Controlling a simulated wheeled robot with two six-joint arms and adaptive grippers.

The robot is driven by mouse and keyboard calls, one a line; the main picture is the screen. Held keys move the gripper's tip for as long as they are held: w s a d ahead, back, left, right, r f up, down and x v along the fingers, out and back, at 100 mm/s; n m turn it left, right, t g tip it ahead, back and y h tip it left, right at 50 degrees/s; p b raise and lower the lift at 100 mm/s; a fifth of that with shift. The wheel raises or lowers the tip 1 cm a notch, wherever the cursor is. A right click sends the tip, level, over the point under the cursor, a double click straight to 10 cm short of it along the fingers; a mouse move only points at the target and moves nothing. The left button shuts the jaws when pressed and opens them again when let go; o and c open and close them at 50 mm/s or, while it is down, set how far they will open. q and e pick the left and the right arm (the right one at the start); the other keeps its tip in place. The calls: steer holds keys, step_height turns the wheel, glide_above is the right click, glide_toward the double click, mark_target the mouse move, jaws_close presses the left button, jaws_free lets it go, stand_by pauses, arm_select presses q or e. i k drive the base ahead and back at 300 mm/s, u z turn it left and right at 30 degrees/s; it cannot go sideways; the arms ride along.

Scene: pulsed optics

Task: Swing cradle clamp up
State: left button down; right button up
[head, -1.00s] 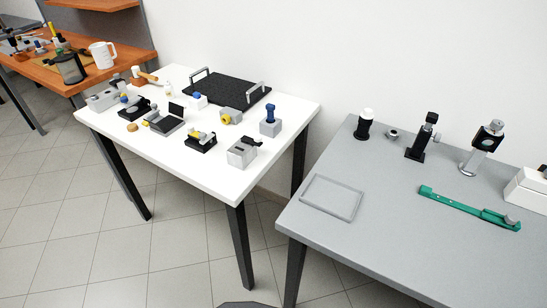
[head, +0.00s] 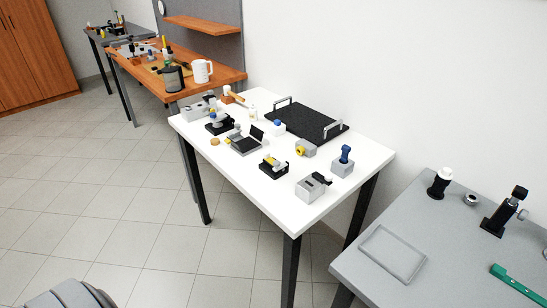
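Several small optics devices stand on the white table (head: 215,160). A black-based device with a yellow part (head: 273,167) stands near its front edge. A grey block with a yellow knob (head: 306,149) stands behind it. A grey block with a blue upright handle (head: 344,161) and a grey box with a black lever on top (head: 313,187) are at the right end. A black-based device with a pale part (head: 219,122) is at the left. I cannot tell at this size which one bears the cradle clamp, or its position. Neither of my grippers is in view.
A black breadboard with handles (head: 306,121) lies at the table's back. A grey table (head: 440,235) at right carries an empty tray frame (head: 391,254), a black post (head: 503,212) and a green rail (head: 518,282). An orange bench (head: 226,84) is beyond. Tiled floor is open at left.

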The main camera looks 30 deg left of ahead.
mark_target(278, 166)
steer(key=k, duration=0.5)
steer(key=u, duration=2)
steer(key=i, duration=1.3)
steer(key=z, duration=0.85)
